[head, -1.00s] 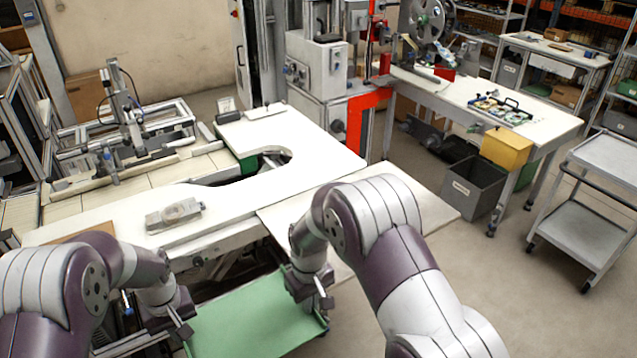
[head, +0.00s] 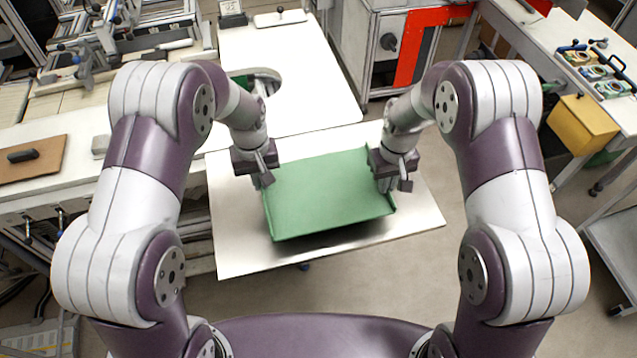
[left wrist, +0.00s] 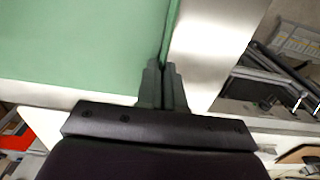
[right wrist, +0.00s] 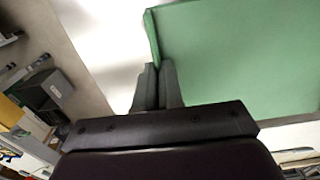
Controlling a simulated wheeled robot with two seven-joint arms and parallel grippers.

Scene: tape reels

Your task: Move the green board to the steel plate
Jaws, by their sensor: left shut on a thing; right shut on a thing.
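The green board (head: 328,198) is a flat green tray with low raised side edges. In the head view it is over the steel plate (head: 236,252), whose pale bare surface shows around it. I cannot tell whether the board touches the plate. My left gripper (head: 264,182) is shut on the board's left edge, and the right gripper (head: 388,184) is shut on its right edge. The left wrist view shows the fingers (left wrist: 164,84) on the raised edge of the board (left wrist: 80,45). The right wrist view shows the fingers (right wrist: 154,84) on the opposite edge of the board (right wrist: 240,60).
A white worktop (head: 300,75) joins the plate at its far side. A brown board with a dark handle (head: 45,160) lies at the left. A yellow bin (head: 578,125) hangs from the table at the right. Floor is open right of the plate.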

